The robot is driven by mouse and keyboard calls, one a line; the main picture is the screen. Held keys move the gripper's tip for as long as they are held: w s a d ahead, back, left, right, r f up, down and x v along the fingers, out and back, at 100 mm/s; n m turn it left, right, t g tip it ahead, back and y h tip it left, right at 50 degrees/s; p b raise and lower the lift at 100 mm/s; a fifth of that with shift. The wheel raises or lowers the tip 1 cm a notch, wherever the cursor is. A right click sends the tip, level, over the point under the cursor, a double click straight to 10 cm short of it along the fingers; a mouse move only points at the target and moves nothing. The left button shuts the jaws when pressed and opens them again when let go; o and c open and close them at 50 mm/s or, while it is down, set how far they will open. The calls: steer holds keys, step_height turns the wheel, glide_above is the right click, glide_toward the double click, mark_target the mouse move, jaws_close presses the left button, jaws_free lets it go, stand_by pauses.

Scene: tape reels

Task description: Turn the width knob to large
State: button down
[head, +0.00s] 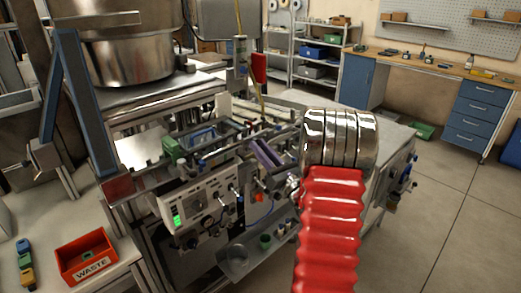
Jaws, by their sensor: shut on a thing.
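The machine's pale control panel (205,205) faces me at centre left, with a lit green display (178,219) at its lower left. Several dark knobs and small fittings sit on and beside this panel. They are too small to read, so I cannot tell which is the width knob or where it points. My arm, with red ribbed sleeve and shiny metal rings, rises from the bottom and covers the machine's right-middle part. My gripper cannot be made out; it seems hidden behind my arm.
A red waste bin (86,257) stands on a pale bench at lower left. A large steel bowl (125,45) sits above the machine. A workbench with blue drawers (478,112) and a shelf rack (318,52) stand behind. Floor at right is clear.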

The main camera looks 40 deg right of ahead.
steer(key=shift+f, duration=0.2)
steer(key=c, duration=1.5)
jaws_free()
steer(key=shift+r, duration=0.15)
steer(key=shift+c, duration=0.2)
steer(key=v, duration=1.3)
steer(key=shift+s, duration=0.4)
steer(key=shift+a, duration=0.1)
